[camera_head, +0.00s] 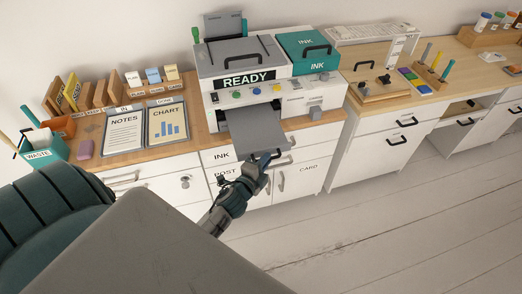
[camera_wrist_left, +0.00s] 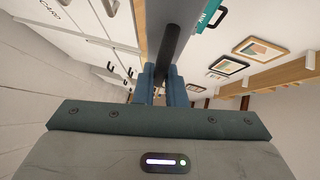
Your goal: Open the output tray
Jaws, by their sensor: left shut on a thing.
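The grey output tray (camera_head: 256,133) sticks out of the front slot of the white printer (camera_head: 240,97), past the desk's front edge. The printer's display reads READY. My left gripper (camera_head: 264,161) is at the tray's front end, shut on its handle. In the left wrist view the fingers of my left gripper (camera_wrist_left: 163,82) are closed on a dark bar, the tray handle (camera_wrist_left: 174,42). The grey underside of the tray (camera_wrist_left: 154,25) shows beside it. My right gripper is in neither view.
Cabinet fronts with INK, POST and CARD labels and handles (camera_head: 281,181) lie under the tray, close to my left gripper. A teal INK box (camera_head: 306,45) is right of the printer's lid. NOTES (camera_head: 124,132) and chart boards lie to the left. The floor in front is clear.

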